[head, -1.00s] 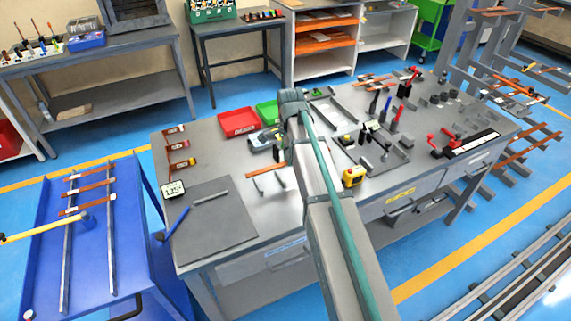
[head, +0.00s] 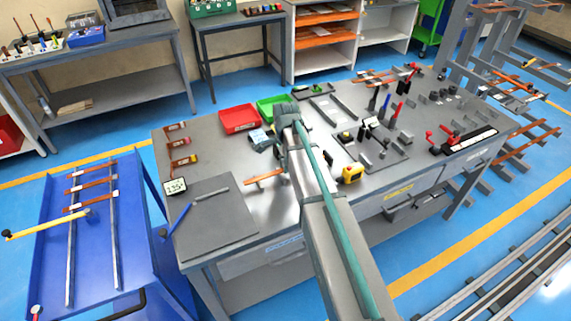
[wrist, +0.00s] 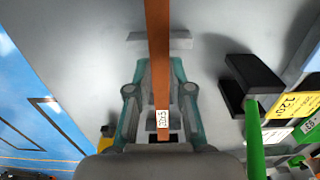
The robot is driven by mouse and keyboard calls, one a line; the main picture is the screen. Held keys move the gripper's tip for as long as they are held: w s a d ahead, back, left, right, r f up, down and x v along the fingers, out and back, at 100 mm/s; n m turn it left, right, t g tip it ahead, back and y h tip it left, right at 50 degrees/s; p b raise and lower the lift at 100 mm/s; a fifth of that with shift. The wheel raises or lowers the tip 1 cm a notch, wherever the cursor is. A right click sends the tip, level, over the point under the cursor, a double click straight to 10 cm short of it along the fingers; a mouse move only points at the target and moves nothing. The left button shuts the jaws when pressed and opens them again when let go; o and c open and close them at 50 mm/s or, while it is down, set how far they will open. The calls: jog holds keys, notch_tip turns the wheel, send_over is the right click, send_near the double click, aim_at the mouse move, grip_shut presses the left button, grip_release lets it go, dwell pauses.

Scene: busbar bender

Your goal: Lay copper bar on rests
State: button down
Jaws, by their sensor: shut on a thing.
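The copper bar (head: 265,176) shows above the grey bench top, left of my arm in the head view. In the wrist view, the copper bar (wrist: 158,50) runs lengthwise between the fingers of my gripper (wrist: 159,68), which is shut on it; a white label is on the bar near the palm. A pale grey crosspiece (wrist: 180,41), seemingly a rest, lies crosswise under the bar beyond the fingertips. My arm hides the gripper in the head view. I cannot tell whether the bar touches the rests.
Red (head: 239,119) and green (head: 271,108) bins stand behind the bar. A yellow device (head: 351,174) is right of my arm. A grey mat (head: 212,218) lies front left. The blue cart (head: 88,250) holds more copper bars. Dark blocks (wrist: 252,78) are right of my gripper.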

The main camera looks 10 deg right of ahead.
jog(key=shift+f, duration=0.5)
jog(key=c, duration=1)
grip_release()
jog(key=shift+c, duration=0.2)
jog(key=shift+r, duration=0.65)
notch_tip(320, 180, up, 12)
jog(key=b, duration=0.3)
